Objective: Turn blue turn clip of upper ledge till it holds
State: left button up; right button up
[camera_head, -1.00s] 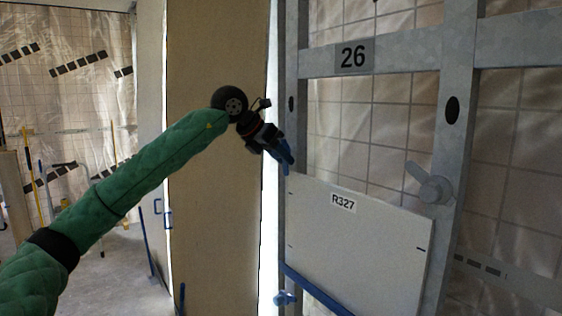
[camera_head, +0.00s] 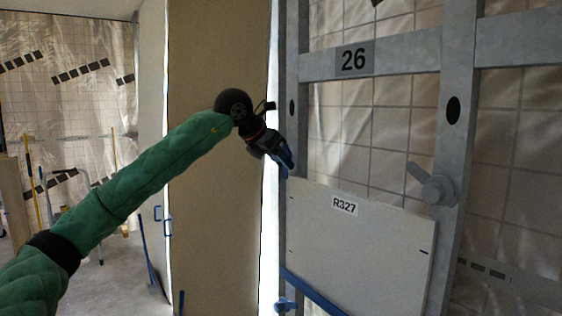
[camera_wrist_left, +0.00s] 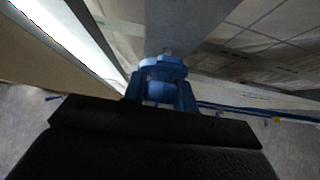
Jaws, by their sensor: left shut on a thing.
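My left gripper (camera_head: 283,161) is at the upper left corner of the white panel (camera_head: 360,247) marked R327. It is shut on a blue turn clip (camera_wrist_left: 163,68), which shows between the fingers in the left wrist view. In the head view the gripper mostly hides this clip. A blue ledge (camera_head: 317,293) runs under the panel's lower edge, with another blue clip (camera_head: 285,305) at its left end. A grey turn clip (camera_head: 432,184) sits on the right upright, above the panel's right corner. My right gripper is not in view.
The grey metal frame (camera_head: 416,53) carries a plate marked 26 (camera_head: 354,57). A tall tan board (camera_head: 218,200) stands left of the frame, behind my arm. Tools (camera_head: 150,255) lean farther back on the left, where some floor is free.

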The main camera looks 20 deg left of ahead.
pick_arm(q)
jog(key=o, duration=1)
jog(key=shift+f, duration=0.1)
jog(key=shift+c, duration=0.2)
jog(key=shift+s+a+r, duration=0.15)
jog(key=shift+r, duration=0.1)
jog(key=b+v, duration=0.2)
jog(key=v, duration=0.5)
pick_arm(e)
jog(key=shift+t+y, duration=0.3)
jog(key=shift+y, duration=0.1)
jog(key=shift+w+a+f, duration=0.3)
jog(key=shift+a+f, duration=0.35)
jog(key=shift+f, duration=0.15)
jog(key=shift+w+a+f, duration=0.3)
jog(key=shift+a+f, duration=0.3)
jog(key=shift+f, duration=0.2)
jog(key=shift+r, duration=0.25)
